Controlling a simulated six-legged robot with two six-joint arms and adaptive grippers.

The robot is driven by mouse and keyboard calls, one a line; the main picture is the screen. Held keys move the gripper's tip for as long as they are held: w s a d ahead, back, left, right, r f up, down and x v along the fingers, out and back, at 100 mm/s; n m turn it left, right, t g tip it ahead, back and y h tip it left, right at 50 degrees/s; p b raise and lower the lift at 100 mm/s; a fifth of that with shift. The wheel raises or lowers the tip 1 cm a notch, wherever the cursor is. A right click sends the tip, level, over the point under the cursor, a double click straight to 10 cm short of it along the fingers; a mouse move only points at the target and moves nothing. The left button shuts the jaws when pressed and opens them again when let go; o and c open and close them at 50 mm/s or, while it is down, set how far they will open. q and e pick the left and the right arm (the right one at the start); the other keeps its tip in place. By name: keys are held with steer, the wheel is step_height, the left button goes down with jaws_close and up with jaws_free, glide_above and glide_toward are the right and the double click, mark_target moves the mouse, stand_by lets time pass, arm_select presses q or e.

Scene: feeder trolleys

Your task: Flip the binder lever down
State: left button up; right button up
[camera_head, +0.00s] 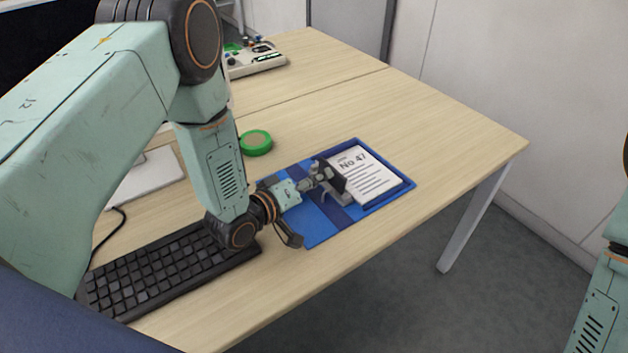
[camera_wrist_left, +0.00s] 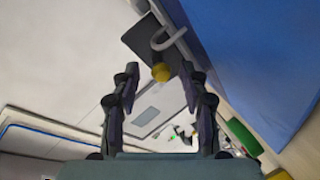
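The blue binder (camera_head: 325,233) lies open on the desk, with a white printed sheet (camera_head: 362,174) marked "No 47" on its right part. My left gripper (camera_head: 330,186) is low over the binder's middle and hides much of its mechanism. In the left wrist view the gripper (camera_wrist_left: 160,70) has its two fingers apart. A yellow knob (camera_wrist_left: 161,72) shows in the gap near the fingertips, beside a curved grey metal bar (camera_wrist_left: 171,38) and a dark plate (camera_wrist_left: 140,38). The blue cover (camera_wrist_left: 255,55) fills the upper right there. I cannot tell whether a finger touches the knob.
A black keyboard (camera_head: 165,268) lies left of the binder, near the desk's front edge. A green tape roll (camera_head: 256,142) sits behind it. The desk to the binder's right is clear.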

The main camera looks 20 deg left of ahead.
arm_select(q)
steer(key=shift+a, duration=0.1)
steer(key=c, duration=0.6)
jaws_close()
